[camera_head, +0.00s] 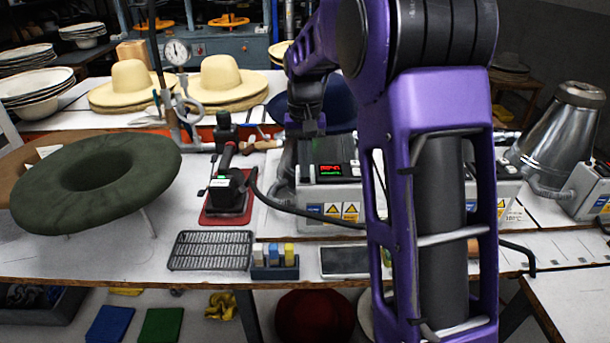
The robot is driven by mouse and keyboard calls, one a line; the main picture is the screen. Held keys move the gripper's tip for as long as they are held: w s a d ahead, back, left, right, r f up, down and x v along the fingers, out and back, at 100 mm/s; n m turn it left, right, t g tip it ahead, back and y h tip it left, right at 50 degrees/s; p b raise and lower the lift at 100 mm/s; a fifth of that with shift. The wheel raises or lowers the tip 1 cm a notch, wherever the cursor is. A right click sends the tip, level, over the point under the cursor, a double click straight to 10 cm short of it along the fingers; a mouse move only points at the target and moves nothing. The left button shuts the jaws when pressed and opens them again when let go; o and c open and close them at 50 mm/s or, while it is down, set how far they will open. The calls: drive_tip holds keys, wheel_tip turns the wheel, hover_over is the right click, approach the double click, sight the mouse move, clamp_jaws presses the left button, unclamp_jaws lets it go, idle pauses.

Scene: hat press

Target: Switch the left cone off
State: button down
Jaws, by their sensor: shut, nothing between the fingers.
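A shiny metal cone (562,130) stands at the right, joined to a grey box with warning labels. A second cone, to its left, cannot be made out; my purple arm covers much of that area. A grey control box (312,195) with yellow warning labels sits left of my arm. A black panel (331,172) on it shows lit red and green characters. My gripper (307,132) hangs small and dark just above and behind this box, apart from the panel as far as I can tell. It is shut and empty; its fingertips are hard to see.
A black iron (228,193) stands on a red plate, its dark cable running right. A wire rack (210,250), small blocks in a holder (275,268) and a dark green hat form (95,182) are on the table. Straw hats (130,85) stand behind. The front edge has some bare surface.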

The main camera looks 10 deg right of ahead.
drive_tip(key=shift+f, duration=0.35)
drive_tip(key=shift+r, duration=0.1)
wheel_tip(320, 180, up, 7)
drive_tip(key=p, duration=0.6)
idle(0.5)
